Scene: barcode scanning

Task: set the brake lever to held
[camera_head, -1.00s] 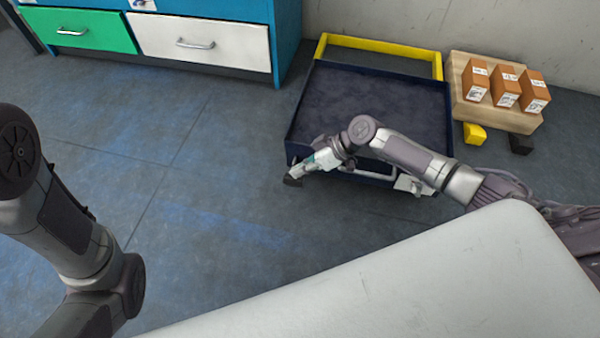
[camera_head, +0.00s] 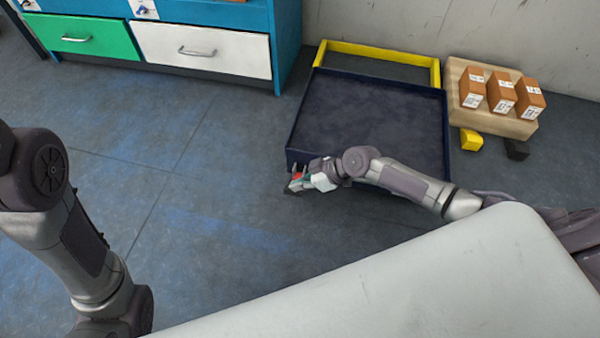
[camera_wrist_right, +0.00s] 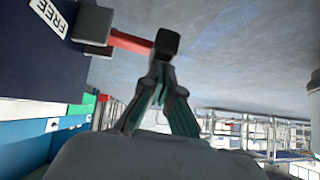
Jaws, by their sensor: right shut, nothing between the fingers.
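The brake lever (camera_wrist_right: 130,40) is red with a black end (camera_wrist_right: 166,43). In the right wrist view it sticks out sideways from a grey mount (camera_wrist_right: 92,24) on the dark cart side, beside a "FREE" label (camera_wrist_right: 50,16). In the head view a bit of its red (camera_head: 297,176) shows at the front left corner of the dark cart (camera_head: 290,146). My right gripper (camera_wrist_right: 160,68) is shut and empty, its fingertips close at the lever's black end; I cannot tell whether they touch. It also shows in the head view (camera_head: 294,187). My left gripper is out of view.
The cart has a yellow handle frame (camera_head: 378,50) at the back. A wooden pallet (camera_head: 515,126) with 3 brown boxes stands to its right, near yellow and black blocks. A blue cabinet (camera_head: 285,45) with green and white drawers is at the back left. Floor left of the cart is clear.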

